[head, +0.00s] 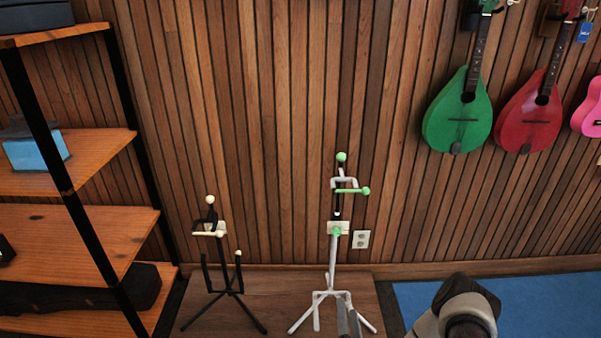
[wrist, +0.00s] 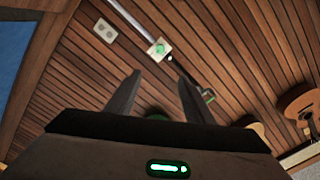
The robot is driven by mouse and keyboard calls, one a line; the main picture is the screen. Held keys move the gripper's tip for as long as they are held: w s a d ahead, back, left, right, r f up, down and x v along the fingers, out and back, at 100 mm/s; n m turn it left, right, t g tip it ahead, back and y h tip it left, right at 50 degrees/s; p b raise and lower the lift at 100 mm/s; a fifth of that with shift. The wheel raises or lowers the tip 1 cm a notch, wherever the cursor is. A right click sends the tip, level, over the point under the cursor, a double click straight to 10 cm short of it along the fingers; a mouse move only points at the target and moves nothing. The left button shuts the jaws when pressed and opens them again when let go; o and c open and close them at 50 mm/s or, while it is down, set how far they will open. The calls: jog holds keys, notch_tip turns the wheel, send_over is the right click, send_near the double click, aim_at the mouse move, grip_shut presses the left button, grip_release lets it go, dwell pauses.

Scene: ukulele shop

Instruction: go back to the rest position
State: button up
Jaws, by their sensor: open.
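My gripper (wrist: 158,78) is open in the wrist view, with two dark fingers spread apart and nothing between them. Beyond the fingertips are the wood-slat wall and part of a stand with a green-and-white piece (wrist: 160,50). In the head view part of my arm (head: 458,312) shows at the bottom right. Grey finger-like shapes at the bottom centre, in front of the white stand (head: 333,265), look like my gripper's tips. The white stand has green knobs and holds no instrument.
A black stand (head: 221,270) stands left of the white one on a wooden platform (head: 270,315). A wooden shelf (head: 75,235) is at the left. A green ukulele (head: 459,120) and a red one (head: 530,118) hang on the wall. A blue mat (head: 545,300) lies at the right.

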jog(key=w+d+r+n+g+y, duration=0.1)
jog(key=w+r+n+g, duration=0.2)
jog(key=w+r+n, duration=0.45)
jog(key=w+d+r+n+g+y, duration=0.1)
jog(key=w+r+n+g+y, duration=0.3)
jog(key=r, duration=0.7)
jog(key=s+d+r+g+h, duration=0.1)
jog(key=s+r+h, duration=0.2)
jog(key=s+r, duration=0.6)
jog(key=s+d+r+g+h, duration=0.1)
jog(key=s+r+g+h, duration=0.2)
jog(key=r, duration=0.9)
jog(key=s+a+r, duration=0.1)
jog(key=s+r, duration=0.2)
jog(key=s, duration=0.5)
jog(key=s+a+r+g+y+p, duration=0.1)
jog(key=s+a+r, duration=0.1)
jog(key=s, duration=0.6)
jog(key=s+a+r, duration=0.1)
jog(key=s+r, duration=0.2)
jog(key=s, duration=0.4)
notch_tip(320, 180, up, 23)
jog(key=p, duration=2.3)
jog(key=shift+f+m, duration=0.15)
jog(key=shift+m, duration=0.2)
jog(key=shift+d, duration=0.1)
